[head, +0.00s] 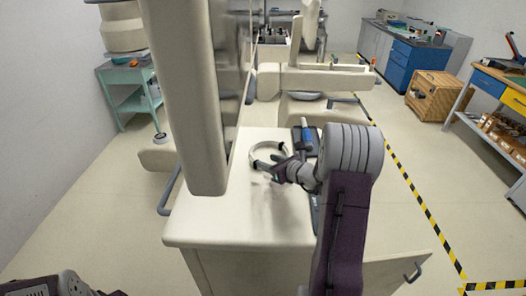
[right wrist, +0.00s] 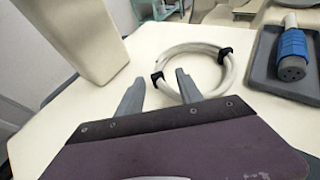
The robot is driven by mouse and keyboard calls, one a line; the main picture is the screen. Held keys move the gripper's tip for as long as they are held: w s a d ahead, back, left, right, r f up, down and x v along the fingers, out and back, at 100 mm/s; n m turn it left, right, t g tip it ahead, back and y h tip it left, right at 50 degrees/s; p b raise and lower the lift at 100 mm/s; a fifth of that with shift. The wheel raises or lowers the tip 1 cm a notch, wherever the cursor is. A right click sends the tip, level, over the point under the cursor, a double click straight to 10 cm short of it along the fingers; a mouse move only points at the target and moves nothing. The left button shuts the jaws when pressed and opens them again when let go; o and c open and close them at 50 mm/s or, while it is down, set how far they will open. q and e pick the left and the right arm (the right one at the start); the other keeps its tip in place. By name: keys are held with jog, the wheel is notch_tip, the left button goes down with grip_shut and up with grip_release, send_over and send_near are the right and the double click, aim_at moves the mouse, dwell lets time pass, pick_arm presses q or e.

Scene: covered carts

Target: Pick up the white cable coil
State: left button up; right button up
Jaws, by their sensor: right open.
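The white cable coil (head: 256,148) lies flat on the cream cart top (head: 240,215). In the right wrist view the coil (right wrist: 186,48) is a ring bound with two black ties. My right gripper (head: 264,169) is open and empty at the coil's near side. In the right wrist view, the right-hand finger of my right gripper (right wrist: 158,92) overlaps the coil's near edge, and the other finger is left of the ring. I cannot tell whether they touch. Part of my left arm shows at the bottom left, but its gripper does not.
A thick cream upright (head: 180,90) rises left of the coil. A grey tray (right wrist: 262,68) with a blue connector (right wrist: 293,48) sits right of it. Cream equipment (head: 320,78) stands behind. The near part of the cart top is clear.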

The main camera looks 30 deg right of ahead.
aim_at(256, 159)
jog(key=shift+a+r, duration=0.2)
jog(key=shift+a, duration=0.05)
jog(key=shift+w+d+f, duration=0.15)
jog(key=shift+d+f, duration=0.05)
jog(key=x, duration=0.3)
jog(key=shift+d+f, duration=0.2)
jog(key=shift+d, duration=0.1)
jog(key=shift+w+a+f+p, duration=0.3)
jog(key=shift+w+a, duration=0.1)
jog(key=shift+w, duration=0.15)
jog(key=shift+w+a+f+p, duration=0.2)
jog(key=shift+w+a+p, duration=0.15)
jog(key=shift+w, duration=0.5)
jog(key=shift+w+f, duration=0.15)
jog(key=shift+f, duration=0.05)
jog(key=shift+w+f, duration=0.15)
jog(key=shift+w, duration=0.1)
pick_arm(q)
jog(key=shift+s+d+r, duration=0.15)
jog(key=shift+s+r, duration=0.1)
jog(key=shift+r, duration=0.2)
jog(key=shift+s+d+r, duration=0.1)
jog(key=shift+s+r, duration=0.1)
jog(key=shift+r, duration=0.2)
pick_arm(e)
jog(key=shift+s, duration=0.1)
grip_shut()
